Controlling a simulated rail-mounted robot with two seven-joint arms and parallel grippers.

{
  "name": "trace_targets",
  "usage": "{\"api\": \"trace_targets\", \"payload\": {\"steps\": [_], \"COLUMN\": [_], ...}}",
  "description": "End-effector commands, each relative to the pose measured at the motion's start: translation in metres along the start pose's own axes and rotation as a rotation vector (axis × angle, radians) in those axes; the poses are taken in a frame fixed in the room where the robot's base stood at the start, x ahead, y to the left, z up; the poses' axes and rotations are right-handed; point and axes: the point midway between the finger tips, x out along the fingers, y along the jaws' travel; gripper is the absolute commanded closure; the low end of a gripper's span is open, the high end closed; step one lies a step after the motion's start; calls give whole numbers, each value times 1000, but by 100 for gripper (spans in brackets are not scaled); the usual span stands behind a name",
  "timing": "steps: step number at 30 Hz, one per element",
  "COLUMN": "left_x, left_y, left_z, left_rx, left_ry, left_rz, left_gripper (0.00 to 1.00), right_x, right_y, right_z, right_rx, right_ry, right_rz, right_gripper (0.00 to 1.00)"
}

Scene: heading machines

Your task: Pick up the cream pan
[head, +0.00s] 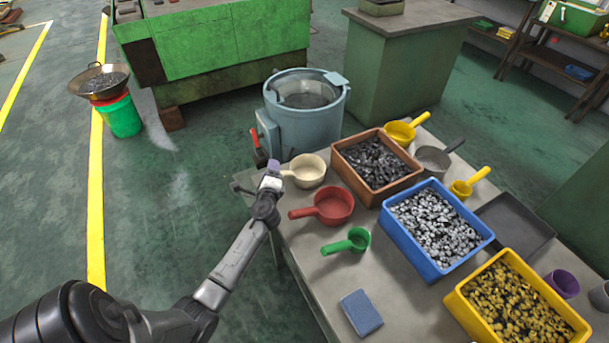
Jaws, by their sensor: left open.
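The cream pan (308,171) sits upright on the table at its far left part, with its short handle pointing left. My left gripper (273,169) is at the end of the handle, over the table's left edge. It is open, and its fingertips overlap the handle end in the picture. I cannot tell whether they touch the handle or are around it. My right gripper is not in view.
A red pan (334,206) and a green scoop (357,239) lie nearer on the table. A brown crate (347,171) of dark parts stands right of the cream pan. A blue-grey drum machine (296,124) stands behind. A blue sponge (361,312) lies in front.

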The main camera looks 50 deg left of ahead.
Motion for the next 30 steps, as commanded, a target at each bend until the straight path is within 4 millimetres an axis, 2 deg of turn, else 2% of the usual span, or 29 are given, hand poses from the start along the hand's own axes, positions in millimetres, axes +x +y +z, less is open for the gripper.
{"api": "trace_targets", "payload": {"steps": [3, 20, 30], "left_x": [0, 0, 0], "left_y": [0, 0, -2], "left_z": [0, 0, 1], "left_rx": [0, 0, -1], "left_ry": [0, 0, -1], "left_rz": [0, 0, -1], "left_gripper": [45, 99, 100], "right_x": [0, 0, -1], "right_y": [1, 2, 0], "right_z": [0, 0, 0], "right_rx": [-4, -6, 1], "right_ry": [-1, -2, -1], "right_rz": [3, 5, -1], "right_gripper": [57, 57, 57]}}
